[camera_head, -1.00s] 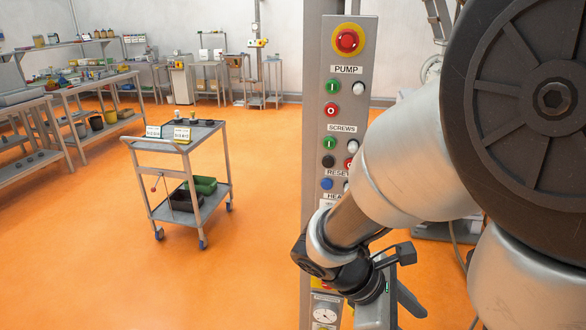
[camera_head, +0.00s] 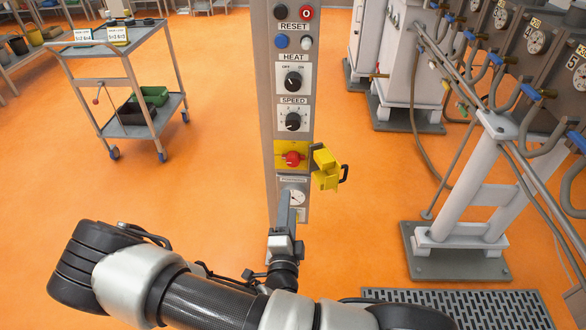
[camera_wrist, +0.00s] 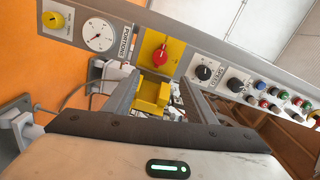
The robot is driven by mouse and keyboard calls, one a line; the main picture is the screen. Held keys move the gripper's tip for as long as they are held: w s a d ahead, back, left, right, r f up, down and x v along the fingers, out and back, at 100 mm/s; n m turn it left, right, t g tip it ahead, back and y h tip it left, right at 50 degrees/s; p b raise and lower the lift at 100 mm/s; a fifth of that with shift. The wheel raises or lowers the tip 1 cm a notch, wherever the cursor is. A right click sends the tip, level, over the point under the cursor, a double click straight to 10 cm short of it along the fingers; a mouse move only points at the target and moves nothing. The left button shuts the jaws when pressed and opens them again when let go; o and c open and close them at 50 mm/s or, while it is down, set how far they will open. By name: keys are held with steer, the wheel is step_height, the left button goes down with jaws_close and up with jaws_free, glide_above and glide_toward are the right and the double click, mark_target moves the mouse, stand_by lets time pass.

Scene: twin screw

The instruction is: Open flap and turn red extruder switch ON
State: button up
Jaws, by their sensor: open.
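The red extruder switch (camera_head: 292,159) sits on a yellow plate low on the grey control column. It also shows in the wrist view (camera_wrist: 160,56); whether it is ON or OFF is not readable. The yellow flap (camera_head: 325,168) stands swung open to the right of the switch, with a dark handle at its edge. In the wrist view the flap (camera_wrist: 152,97) appears between my fingers, nearer the camera than the switch. My gripper (camera_head: 284,200) is open in front of the column, just below the switch, overlapping the gauge. I cannot tell whether it touches the flap.
Above the switch are the SPEED knob (camera_head: 293,121), HEAT knob (camera_head: 293,80) and push buttons. A gauge (camera_head: 297,196) is below. White machine stands (camera_head: 465,200) and a floor grate (camera_head: 470,308) are to the right. A cart (camera_head: 130,130) stands left, with clear floor between.

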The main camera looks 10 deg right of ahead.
mark_target(293, 162)
steer(key=b+x, duration=0.3)
steer(key=x, duration=1.4)
steer(key=shift+w+d, duration=0.1)
steer(key=shift+c, duration=0.4)
steer(key=c, duration=1)
steer(key=shift+o, duration=0.2)
